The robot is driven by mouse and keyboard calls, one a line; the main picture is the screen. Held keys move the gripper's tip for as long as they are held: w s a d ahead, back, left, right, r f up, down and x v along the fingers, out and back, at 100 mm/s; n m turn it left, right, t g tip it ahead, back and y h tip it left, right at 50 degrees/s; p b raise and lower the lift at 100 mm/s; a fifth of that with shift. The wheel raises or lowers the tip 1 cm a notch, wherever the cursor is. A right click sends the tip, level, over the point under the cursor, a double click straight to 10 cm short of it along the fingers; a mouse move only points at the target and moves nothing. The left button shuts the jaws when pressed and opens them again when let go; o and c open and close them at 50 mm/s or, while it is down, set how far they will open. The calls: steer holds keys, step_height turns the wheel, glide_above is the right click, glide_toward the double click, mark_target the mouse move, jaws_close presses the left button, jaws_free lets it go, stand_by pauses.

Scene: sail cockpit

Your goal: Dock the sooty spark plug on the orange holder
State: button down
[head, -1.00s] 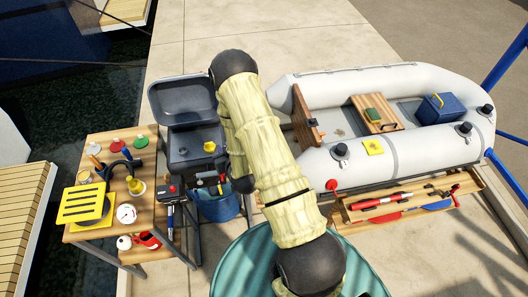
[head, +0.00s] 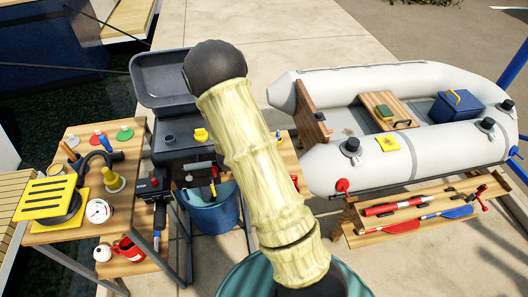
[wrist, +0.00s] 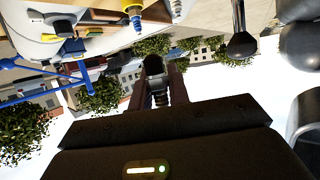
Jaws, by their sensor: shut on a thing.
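In the wrist view my gripper (wrist: 158,92) is shut on a dark, ridged piece that looks like the sooty spark plug (wrist: 156,68). Its dark end points away from the palm, and the fingers cover part of it. A small upright piece with a yellow-orange collar and a blue band (wrist: 134,14) shows at the top of the wrist view, apart from the plug. I cannot tell whether it belongs to the orange holder. In the head view my arm hides the gripper and the plug, and I cannot make out the orange holder there.
A wooden table with tools and a yellow grille (head: 45,197) stands at left. Beside it are a grey grill (head: 165,80) and a blue bucket (head: 215,212). A white inflatable dinghy (head: 370,75) lies at right above a wooden rack (head: 400,228) with flares and paddles.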

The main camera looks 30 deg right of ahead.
steer(key=f+b, duration=0.1)
steer(key=f+m+g+h+b, duration=0.1)
steer(key=b, duration=0.1)
steer(key=s+f+m+g+b, duration=0.1)
steer(key=shift+d+f+h, duration=0.15)
steer(key=shift+d+h, duration=0.15)
steer(key=shift+f+m+g+b, duration=0.1)
steer(key=shift+m+g+b, duration=0.3)
steer(key=shift+b, duration=0.15)
steer(key=shift+s, duration=0.15)
step_height(320, 180, down, 6)
steer(key=b, duration=0.5)
steer(key=shift+b, duration=0.3)
steer(key=shift+r+p, duration=0.25)
steer(key=shift+p, duration=0.3)
steer(key=shift+f+b, duration=0.4)
steer(key=shift+f, duration=0.25)
stand_by(0.7)
